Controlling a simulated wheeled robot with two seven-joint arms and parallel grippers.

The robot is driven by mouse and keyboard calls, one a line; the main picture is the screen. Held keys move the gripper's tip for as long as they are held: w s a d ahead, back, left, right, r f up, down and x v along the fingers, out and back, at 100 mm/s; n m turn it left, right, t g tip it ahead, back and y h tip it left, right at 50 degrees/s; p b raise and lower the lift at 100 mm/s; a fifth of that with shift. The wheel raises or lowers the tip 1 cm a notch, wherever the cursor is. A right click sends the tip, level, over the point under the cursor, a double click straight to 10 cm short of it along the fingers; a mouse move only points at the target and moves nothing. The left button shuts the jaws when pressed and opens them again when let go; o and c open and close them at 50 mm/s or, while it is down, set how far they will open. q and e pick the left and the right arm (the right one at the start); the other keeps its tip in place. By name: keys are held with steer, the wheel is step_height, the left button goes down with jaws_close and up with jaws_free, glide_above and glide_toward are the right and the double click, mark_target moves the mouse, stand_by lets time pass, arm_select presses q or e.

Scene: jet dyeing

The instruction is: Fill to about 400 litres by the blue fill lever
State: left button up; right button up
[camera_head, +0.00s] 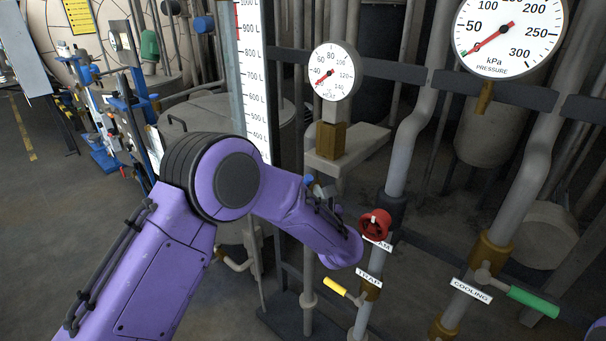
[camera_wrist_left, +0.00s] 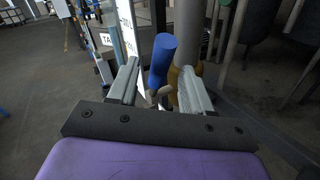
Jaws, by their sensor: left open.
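The blue fill lever (camera_wrist_left: 162,60) stands upright between the two fingers of my left gripper (camera_wrist_left: 158,72) in the left wrist view. The fingers are open, with a gap visible on both sides of it. Contact cannot be told. The level scale (camera_head: 254,75), marked in litres, shows from about 1000 down to 400 L. Its lower part is behind my arm. No liquid level can be made out in the tube beside it. My right gripper is not in view.
A red handwheel (camera_head: 375,224), a yellow trap lever (camera_head: 335,286) and a green cooling lever (camera_head: 533,301) sit right of my left arm. A heat gauge (camera_head: 332,71) and a pressure gauge (camera_head: 508,35) are above. Pipes stand close around. Open floor (camera_head: 40,220) lies to the left.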

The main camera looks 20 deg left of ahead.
arm_select(q)
steer(key=p+x, duration=0.1)
steer(key=x, duration=0.3)
steer(key=shift+w+a+r, duration=0.1)
steer(key=shift+w+a, duration=0.1)
steer(key=shift+a, duration=0.05)
steer(key=shift+w+a, duration=0.15)
steer(key=shift+w, duration=0.1)
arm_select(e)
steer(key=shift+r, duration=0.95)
